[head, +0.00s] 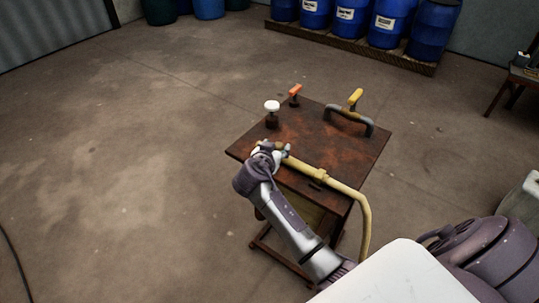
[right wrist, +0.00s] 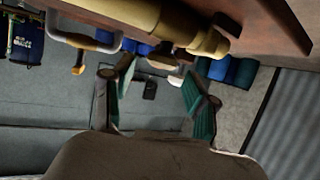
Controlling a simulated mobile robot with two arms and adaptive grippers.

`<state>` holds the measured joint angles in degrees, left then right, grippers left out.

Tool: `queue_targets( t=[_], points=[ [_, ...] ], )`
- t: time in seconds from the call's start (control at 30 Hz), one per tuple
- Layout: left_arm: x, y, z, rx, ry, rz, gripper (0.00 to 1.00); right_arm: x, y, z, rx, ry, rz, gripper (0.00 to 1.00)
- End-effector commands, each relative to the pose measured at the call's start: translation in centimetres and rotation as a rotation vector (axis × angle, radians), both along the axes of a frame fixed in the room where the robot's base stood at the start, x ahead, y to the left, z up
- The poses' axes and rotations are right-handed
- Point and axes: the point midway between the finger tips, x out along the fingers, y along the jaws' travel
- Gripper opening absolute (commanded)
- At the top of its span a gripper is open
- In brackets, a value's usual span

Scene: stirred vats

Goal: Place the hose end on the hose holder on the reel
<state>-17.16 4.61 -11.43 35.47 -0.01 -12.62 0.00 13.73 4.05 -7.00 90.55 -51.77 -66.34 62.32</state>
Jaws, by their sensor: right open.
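A yellow hose (head: 343,189) lies along the front edge of a rusty table (head: 325,142) and bends down at its right corner. Its end is near my right gripper (head: 271,150), which partly covers it in the head view. In the right wrist view, my right gripper (right wrist: 160,80) is open, with green pads apart and nothing held between them. The thick hose fitting (right wrist: 190,28) passes just beyond the fingertips; I cannot tell whether they touch. Yellowish material (head: 305,212) shows under the tabletop, perhaps the reel. I cannot make out the holder. My left gripper is not in view.
On the tabletop stand a white knob (head: 272,107), an orange-red handle (head: 295,90) and a grey pipe with a yellow lever (head: 355,97). Blue barrels (head: 350,22) stand on a pallet at the back.

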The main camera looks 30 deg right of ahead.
Motion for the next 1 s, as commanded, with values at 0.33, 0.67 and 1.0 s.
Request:
queue_targets(
  t=[0.33,0.67,1.0],
  points=[
    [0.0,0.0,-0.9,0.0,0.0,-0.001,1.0,-4.3,5.1,2.6,0.003,0.0,0.0,0.58],
    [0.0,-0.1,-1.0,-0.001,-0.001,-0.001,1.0,-5.4,6.3,3.4,0.0,0.0,-0.001,0.58],
    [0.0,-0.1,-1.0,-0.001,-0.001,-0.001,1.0,-5.2,8.5,-6.4,-0.021,0.232,0.2,0.58]
  ],
)
